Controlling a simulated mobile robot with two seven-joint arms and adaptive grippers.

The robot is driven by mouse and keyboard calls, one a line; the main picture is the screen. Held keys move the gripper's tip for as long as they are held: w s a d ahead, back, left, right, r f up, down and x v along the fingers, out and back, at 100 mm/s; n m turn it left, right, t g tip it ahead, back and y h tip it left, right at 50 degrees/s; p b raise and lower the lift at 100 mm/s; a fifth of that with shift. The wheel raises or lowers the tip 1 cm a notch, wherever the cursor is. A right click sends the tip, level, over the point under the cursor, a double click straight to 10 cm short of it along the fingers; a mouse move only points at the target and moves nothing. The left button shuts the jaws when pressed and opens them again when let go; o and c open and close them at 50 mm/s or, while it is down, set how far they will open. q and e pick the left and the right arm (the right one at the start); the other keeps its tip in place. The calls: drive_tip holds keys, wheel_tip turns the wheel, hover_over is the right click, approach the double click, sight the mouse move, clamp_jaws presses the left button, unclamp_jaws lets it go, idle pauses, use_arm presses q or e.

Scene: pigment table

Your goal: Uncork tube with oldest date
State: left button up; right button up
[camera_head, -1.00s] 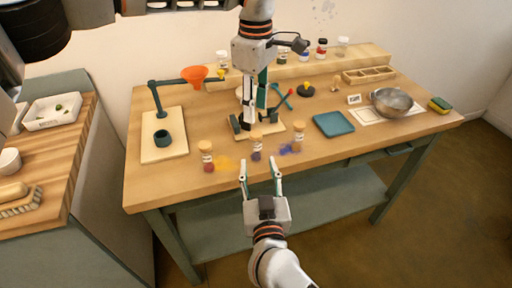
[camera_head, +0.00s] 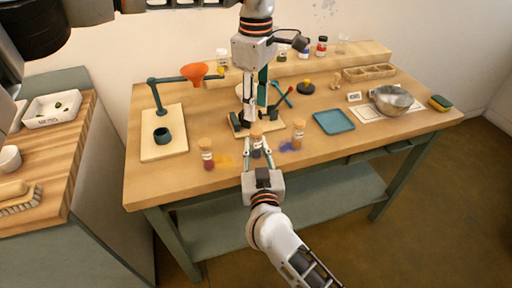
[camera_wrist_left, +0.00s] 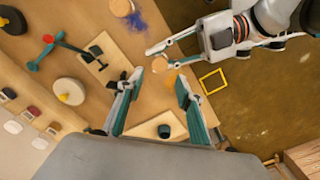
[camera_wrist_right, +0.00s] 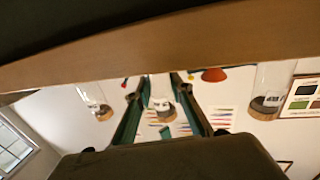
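Three corked tubes stand along the table front: left tube (camera_head: 206,154), middle tube (camera_head: 256,146) and right tube (camera_head: 298,134). Their labels are too small to read. My right gripper (camera_head: 258,151) is open, its fingers to either side of the middle tube, which also shows between them in the right wrist view (camera_wrist_right: 161,104). I cannot tell whether they touch it. My left gripper (camera_head: 247,122) points down just behind and above the middle tube. In the left wrist view its fingers (camera_wrist_left: 160,80) are apart, with the middle tube's cork (camera_wrist_left: 160,65) seen between them.
An orange funnel (camera_head: 194,72) on a stand is at the left. A blue tray (camera_head: 334,122) and a metal bowl (camera_head: 391,99) are at the right. Jars line the back shelf (camera_head: 330,63). Yellow and blue powder lies near the tubes.

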sight(255, 130)
clamp_jaws()
use_arm(q)
drive_tip(key=shift+o, duration=1)
drive_tip(key=s+d+r+m+t+y, duration=0.2)
drive_tip(key=s+d+r+m+t, duration=0.15)
drive_tip(key=m, duration=0.25)
drive_tip(key=shift+t, duration=0.25)
drive_tip(key=x, duration=0.8)
drive_tip(key=s+a+x, duration=0.1)
drive_tip(key=x, duration=0.3)
drive_tip(key=shift+a, duration=0.15)
clamp_jaws()
drive_tip(key=shift+r, duration=0.25)
use_arm(e)
drive_tip(key=shift+f, duration=0.15)
